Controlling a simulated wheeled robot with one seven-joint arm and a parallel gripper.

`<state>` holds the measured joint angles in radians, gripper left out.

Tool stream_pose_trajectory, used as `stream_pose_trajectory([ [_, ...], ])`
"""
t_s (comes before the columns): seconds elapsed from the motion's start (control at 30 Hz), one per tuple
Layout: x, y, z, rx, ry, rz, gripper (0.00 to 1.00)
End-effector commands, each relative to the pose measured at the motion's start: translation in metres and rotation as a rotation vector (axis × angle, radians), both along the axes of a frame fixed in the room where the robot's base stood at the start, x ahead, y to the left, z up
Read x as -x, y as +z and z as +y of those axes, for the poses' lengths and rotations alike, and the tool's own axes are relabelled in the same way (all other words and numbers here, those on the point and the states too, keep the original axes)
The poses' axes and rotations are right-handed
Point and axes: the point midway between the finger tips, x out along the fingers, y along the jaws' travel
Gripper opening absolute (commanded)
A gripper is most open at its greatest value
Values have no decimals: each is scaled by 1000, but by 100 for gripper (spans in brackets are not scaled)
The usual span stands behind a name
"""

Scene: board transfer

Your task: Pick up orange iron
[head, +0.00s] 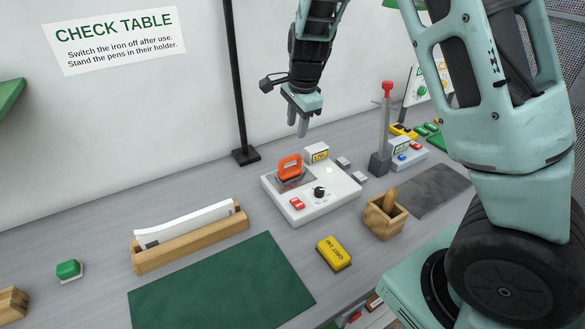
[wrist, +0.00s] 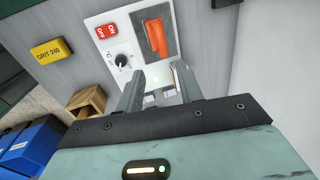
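The orange iron (head: 290,166) sits on a dark plate on the white control unit (head: 335,192) on the table. The unit has a black knob and a red switch. The iron also shows in the wrist view (wrist: 156,38), beyond my fingertips. My gripper (head: 298,131) is above the table, pointing down, over the back of the unit and apart from the iron. In the wrist view its two fingers (wrist: 160,75) are spread with nothing between them.
A wooden pen holder (head: 371,217) and a yellow grit block (head: 333,254) stand in front of the unit. A red-topped post (head: 386,120) rises at right. A black pole (head: 236,80) stands behind. A green mat (head: 222,290) lies at front left.

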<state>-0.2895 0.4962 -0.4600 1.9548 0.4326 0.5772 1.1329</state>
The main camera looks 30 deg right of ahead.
Motion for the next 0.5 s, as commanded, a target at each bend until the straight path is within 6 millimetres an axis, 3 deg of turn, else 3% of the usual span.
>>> stream_pose_trajectory([
  [0.3,-11,-63,0,0,1,5,36],
  [0.5,-16,-82,0,0,3,2,36],
])
